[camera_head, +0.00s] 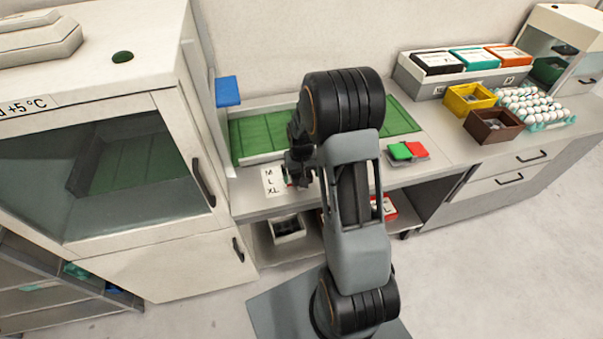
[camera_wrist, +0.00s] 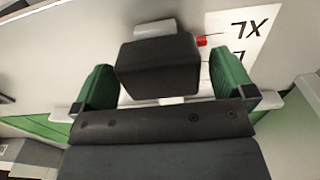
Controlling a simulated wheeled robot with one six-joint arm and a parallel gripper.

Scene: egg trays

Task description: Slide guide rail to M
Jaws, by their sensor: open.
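In the wrist view my gripper (camera_wrist: 164,66) is open, with one green finger on each side of a dark block (camera_wrist: 158,65). The block appears to be the guide rail's handle, and small gaps show beside it. White pieces of the guide rail (camera_wrist: 155,30) show beyond and below the block. A red pointer (camera_wrist: 201,41) lies at the edge of the size card (camera_wrist: 262,45), close to the XL and L marks. In the head view my gripper (camera_head: 300,178) is low over the bench beside the card (camera_head: 270,181) reading M, L, XL. My arm hides much of the rail there.
A green sorting surface (camera_head: 258,135) runs behind my arm. A red and green button box (camera_head: 408,152) is to the right. Further right are a yellow bin (camera_head: 469,98), a brown bin (camera_head: 493,125) and eggs on a tray (camera_head: 545,126). A tall glass-fronted cabinet (camera_head: 170,95) bounds the left.

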